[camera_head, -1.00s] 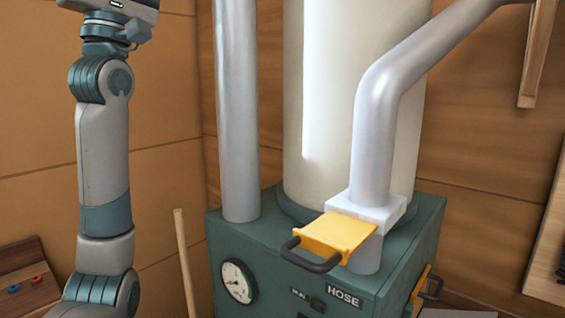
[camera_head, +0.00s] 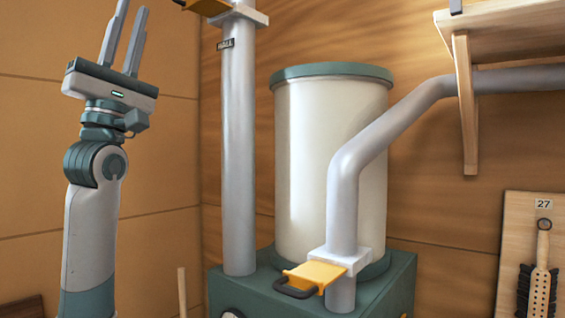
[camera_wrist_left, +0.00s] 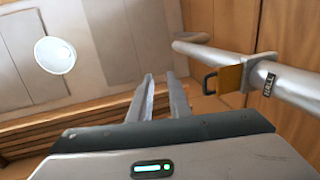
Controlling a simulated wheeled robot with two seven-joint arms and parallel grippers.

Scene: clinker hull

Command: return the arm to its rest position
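My left arm stands upright at the left of the head view, apart from the things around it. Its gripper (camera_head: 131,8) points up, with its two fingers apart and nothing between them. In the left wrist view the same gripper (camera_wrist_left: 158,76) shows two parallel fingers with an empty gap, pointing toward the ceiling and wall. My right gripper is in neither view.
A green cabinet (camera_head: 388,292) carries a pale drum (camera_head: 305,160) and two grey pipes. A yellow gate (camera_head: 313,273) sits on the bent pipe (camera_head: 343,200); another gate (camera_wrist_left: 230,80) is on the upright pipe. A wooden shelf (camera_head: 520,35) is at upper right.

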